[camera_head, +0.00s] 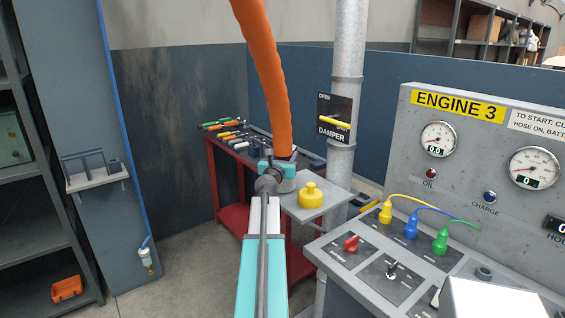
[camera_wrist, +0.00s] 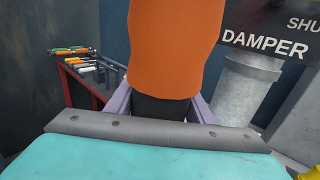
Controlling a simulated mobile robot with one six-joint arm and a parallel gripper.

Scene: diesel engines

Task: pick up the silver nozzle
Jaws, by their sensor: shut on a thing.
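The silver nozzle (camera_head: 288,184) is at the lower end of a thick orange hose (camera_head: 266,75), which hangs from above. My gripper (camera_head: 281,167) is shut around this hose end, just at the nozzle. In the wrist view my gripper's two fingers (camera_wrist: 160,108) sit on either side of a dark collar below the orange hose (camera_wrist: 162,45). The nozzle's lower part is hidden there behind my gripper. In the head view the nozzle is by the left back of a small grey shelf (camera_head: 334,212); I cannot tell whether it touches it.
A yellow cap (camera_head: 311,195) stands on the small shelf. A metal pipe (camera_head: 346,100) with a damper plate (camera_head: 334,119) rises behind. The Engine 3 console (camera_head: 440,250) is at right. A red tool cart (camera_head: 225,185) with tools stands behind, left. Floor at left is clear.

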